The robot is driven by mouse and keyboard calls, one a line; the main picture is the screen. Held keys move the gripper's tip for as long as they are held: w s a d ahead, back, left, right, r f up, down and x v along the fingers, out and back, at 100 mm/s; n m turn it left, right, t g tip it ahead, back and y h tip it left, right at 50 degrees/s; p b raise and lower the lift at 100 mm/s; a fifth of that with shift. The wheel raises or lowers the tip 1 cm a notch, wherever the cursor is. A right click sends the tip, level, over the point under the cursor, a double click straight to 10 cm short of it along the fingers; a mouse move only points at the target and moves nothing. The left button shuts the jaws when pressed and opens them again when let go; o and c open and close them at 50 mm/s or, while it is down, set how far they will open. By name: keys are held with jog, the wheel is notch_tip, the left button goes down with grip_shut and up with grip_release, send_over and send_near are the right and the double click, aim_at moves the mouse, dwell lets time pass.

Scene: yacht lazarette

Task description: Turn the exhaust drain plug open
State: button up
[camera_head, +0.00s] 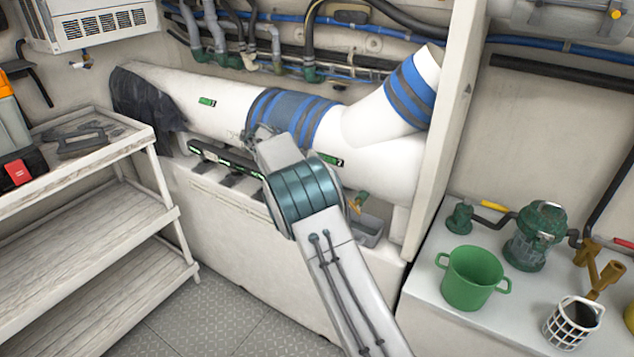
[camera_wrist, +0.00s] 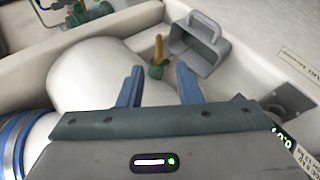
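In the wrist view the plug appears beyond and between the fingertips, and I see no contact. In the head view my arm hides the fingers.
A grey handled container (camera_wrist: 198,46) stands next to the plug, and also shows in the head view (camera_head: 371,231). A white upright panel (camera_head: 449,120) is to the right. A green pot (camera_head: 470,278) sits on the right counter. Shelves (camera_head: 90,225) stand left; the floor (camera_head: 225,315) between is clear.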

jog(key=v, duration=0.3)
dwell(0.5)
jog(key=s+d+r+n+y+p, duration=0.1)
jog(key=s+d+r+y, duration=0.2)
jog(key=s+d+r, duration=0.35)
jog(key=s+d+r+n+y+p, duration=0.1)
jog(key=s+d+r+y, duration=0.2)
jog(key=s, duration=0.6)
jog(key=s+f+t+y, duration=0.1)
jog(key=s+t+y, duration=0.1)
jog(key=s, duration=0.8)
jog(key=s+f+t+y+p, duration=0.1)
jog(key=s, duration=1)
jog(key=shift+s+d+f+n+t+y, duration=0.25)
jog(key=shift+d+f+n+t+y, duration=0.1)
jog(key=shift+n+t+y, duration=0.05)
